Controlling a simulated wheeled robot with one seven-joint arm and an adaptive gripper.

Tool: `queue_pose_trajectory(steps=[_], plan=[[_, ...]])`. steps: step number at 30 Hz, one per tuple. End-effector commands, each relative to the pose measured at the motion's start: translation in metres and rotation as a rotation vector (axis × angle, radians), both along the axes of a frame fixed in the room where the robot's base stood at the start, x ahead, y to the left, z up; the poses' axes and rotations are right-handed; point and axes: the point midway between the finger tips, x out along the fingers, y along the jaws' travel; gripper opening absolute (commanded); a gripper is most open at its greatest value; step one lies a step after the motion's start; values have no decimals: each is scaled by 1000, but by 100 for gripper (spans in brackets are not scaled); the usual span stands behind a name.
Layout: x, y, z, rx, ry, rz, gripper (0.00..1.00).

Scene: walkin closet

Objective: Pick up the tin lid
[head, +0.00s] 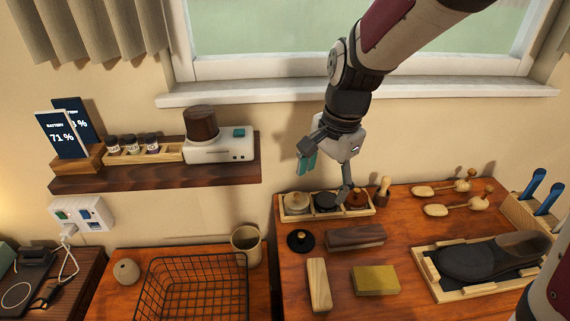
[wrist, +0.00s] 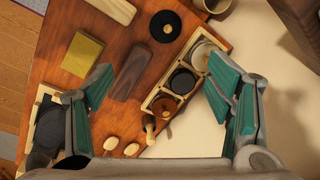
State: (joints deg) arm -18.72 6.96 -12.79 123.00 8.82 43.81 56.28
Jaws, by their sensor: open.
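The tin lid (head: 300,240), a black disc with a small knob, lies on the wooden table in front of the tin tray. It also shows at the top of the wrist view (wrist: 160,33). My gripper (head: 327,178) is open and empty, above the tray and behind the lid; its teal finger pads spread wide in the wrist view (wrist: 160,80). The tray (head: 310,215) holds a cream tin (head: 296,202), a black tin (head: 325,201) and a brown tin (head: 358,199). The black tin (wrist: 182,82) looks open from above.
A dark brush block (head: 355,237), a pale wood block (head: 319,284) and a yellow block (head: 376,280) lie near the lid. A small brush (head: 383,190) stands right of the tray. A wire basket (head: 195,290) and a cup (head: 246,243) are left. A shoe (head: 490,258) is right.

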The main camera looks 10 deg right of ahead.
Motion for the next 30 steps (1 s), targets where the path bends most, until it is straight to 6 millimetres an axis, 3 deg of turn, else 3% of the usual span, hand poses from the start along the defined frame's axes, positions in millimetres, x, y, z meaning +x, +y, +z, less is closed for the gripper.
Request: queue_pose_trajectory(steps=[3, 9, 17, 30], plan=[[18, 12, -34, -17, 59, -132, 74], [37, 24, -79, -52, 111, -314, 74], [44, 28, -105, -71, 126, -393, 74], [44, 27, -176, -71, 127, -392, 74]])
